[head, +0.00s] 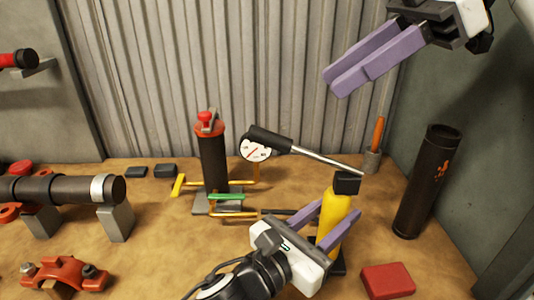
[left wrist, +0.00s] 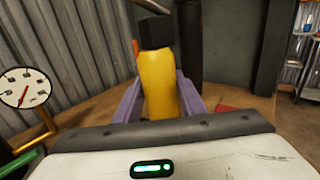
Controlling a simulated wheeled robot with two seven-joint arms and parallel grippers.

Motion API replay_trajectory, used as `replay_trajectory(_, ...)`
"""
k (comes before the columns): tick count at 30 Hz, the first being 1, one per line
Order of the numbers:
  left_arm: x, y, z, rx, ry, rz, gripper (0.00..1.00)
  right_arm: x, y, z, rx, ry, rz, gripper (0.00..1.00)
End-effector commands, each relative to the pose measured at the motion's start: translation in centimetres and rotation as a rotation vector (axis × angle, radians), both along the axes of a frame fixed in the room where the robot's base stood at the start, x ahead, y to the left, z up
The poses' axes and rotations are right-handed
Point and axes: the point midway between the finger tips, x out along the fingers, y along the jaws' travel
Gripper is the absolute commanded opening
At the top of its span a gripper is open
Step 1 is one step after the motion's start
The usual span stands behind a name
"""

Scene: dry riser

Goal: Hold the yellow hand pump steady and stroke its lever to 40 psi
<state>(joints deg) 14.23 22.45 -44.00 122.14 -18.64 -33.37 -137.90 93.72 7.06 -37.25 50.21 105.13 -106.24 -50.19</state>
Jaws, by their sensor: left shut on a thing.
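The yellow hand pump (head: 333,215) stands upright at the right of the bench, with a black head (head: 346,183). Its lever (head: 318,157) slants from the head up and left to a black grip, which partly covers the gauge. My left gripper (head: 328,222) is shut on the pump's body; the left wrist view also shows the pump (left wrist: 159,85) between the purple fingers. The white round gauge (head: 255,150) stands left of the pump; it also shows in the left wrist view (left wrist: 24,88), its reading too small to tell. My right gripper (head: 342,82) is above the lever, empty, fingers slightly apart.
A dark riser pipe (head: 212,160) with a red top stands behind yellow and green pipes. A tall dark cylinder (head: 427,185) stands at the right. A red block (head: 388,280) lies in front. Pipe parts (head: 60,190) fill the left side.

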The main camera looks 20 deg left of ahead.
Motion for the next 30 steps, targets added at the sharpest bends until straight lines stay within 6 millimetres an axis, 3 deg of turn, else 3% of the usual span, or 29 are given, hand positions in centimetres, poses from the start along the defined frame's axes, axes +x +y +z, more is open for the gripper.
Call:
replay_trajectory(4,0.0,0.0,-0.1,0.001,0.002,0.0,0.0,0.0,0.0,0.0,0.0,0.0,0.0,0.31)
replay_trajectory(10,0.0,0.0,-0.1,0.001,0.002,0.0,0.0,-0.1,0.4,-0.8,0.047,0.007,0.019,0.0)
replay_trajectory(20,0.0,0.0,-0.1,0.001,0.002,0.0,0.0,-0.7,1.4,-4.8,0.459,0.039,0.073,0.0)
replay_trajectory(30,0.0,0.0,-0.1,0.002,0.003,0.0,0.0,-0.7,-2.3,-8.3,0.791,0.03,-0.036,0.0)
